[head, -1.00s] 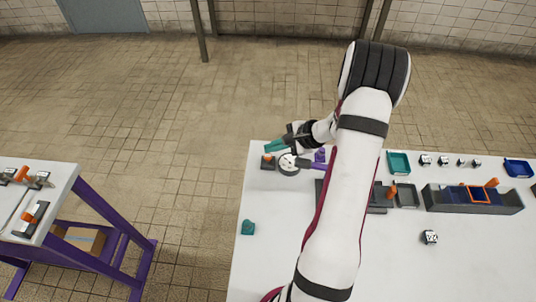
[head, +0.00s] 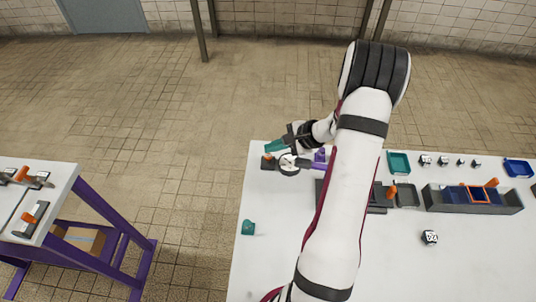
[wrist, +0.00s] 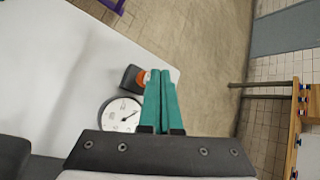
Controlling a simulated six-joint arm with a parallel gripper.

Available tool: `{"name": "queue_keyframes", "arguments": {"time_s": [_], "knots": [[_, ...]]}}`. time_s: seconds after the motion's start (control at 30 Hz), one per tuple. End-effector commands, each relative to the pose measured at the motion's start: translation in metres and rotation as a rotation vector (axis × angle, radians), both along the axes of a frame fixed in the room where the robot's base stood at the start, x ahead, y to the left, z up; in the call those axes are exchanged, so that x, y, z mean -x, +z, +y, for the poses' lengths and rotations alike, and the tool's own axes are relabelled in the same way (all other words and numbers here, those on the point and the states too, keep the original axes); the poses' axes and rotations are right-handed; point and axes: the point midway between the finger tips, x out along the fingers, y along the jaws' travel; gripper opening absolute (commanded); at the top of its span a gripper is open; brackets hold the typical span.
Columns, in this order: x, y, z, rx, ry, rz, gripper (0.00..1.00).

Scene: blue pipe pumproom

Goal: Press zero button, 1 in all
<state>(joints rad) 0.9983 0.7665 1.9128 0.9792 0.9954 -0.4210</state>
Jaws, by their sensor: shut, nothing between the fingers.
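The button (head: 267,157) is an orange cap on a small dark box, near the far left corner of the white table. It also shows in the wrist view as an orange cap on a dark box (wrist: 131,78), partly hidden behind my fingers. A round white dial (head: 288,165) with a dark needle stands beside it; its face shows in the wrist view (wrist: 121,116). My gripper (head: 270,147) has teal fingers, shut and empty. In the head view its tips are at the button's far side; in the wrist view they overlap the cap's right edge. I cannot tell whether they touch it.
A purple-legged table (head: 60,180) stands apart at left. The table's front left is mostly clear.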

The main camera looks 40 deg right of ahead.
Motion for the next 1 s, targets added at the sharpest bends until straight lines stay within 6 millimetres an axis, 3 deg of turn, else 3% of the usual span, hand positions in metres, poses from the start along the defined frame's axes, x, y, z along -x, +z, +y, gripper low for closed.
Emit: {"name": "queue_keyframes", "arguments": {"time_s": [1.0], "knots": [[0.000,-0.011,0.000,0.000,0.000,0.000,0.00]]}}
